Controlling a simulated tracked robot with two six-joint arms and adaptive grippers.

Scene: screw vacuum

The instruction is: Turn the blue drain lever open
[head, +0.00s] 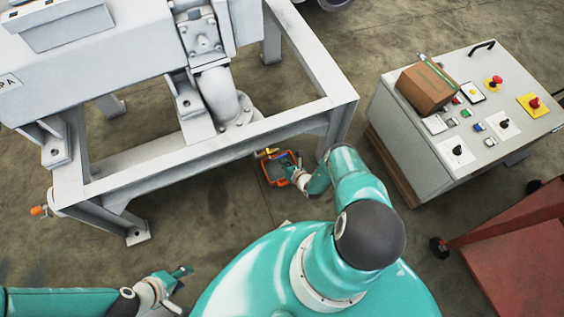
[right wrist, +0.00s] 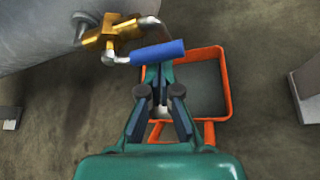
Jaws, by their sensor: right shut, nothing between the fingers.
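The blue drain lever (right wrist: 158,52) is a blue sleeve on a bent metal rod, fixed to a brass valve (right wrist: 112,35) at the upper left of the right wrist view. The brass valve also shows small in the head view (head: 267,153), under the frame's front beam. My right gripper (right wrist: 160,72) is shut and empty, its fingertips at the lower edge of the blue sleeve; whether they touch it I cannot tell. In the head view my right gripper (head: 294,168) is small beside the valve. My left gripper (head: 180,280) is far off at the lower left; its jaw opening is unclear.
An orange tray (right wrist: 222,112) lies on the floor below the lever, also in the head view (head: 268,180). The grey machine frame (head: 160,168) stands above and behind. A control desk (head: 420,160) with a cardboard box (head: 425,88) stands at right, a red cart (head: 520,245) lower right.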

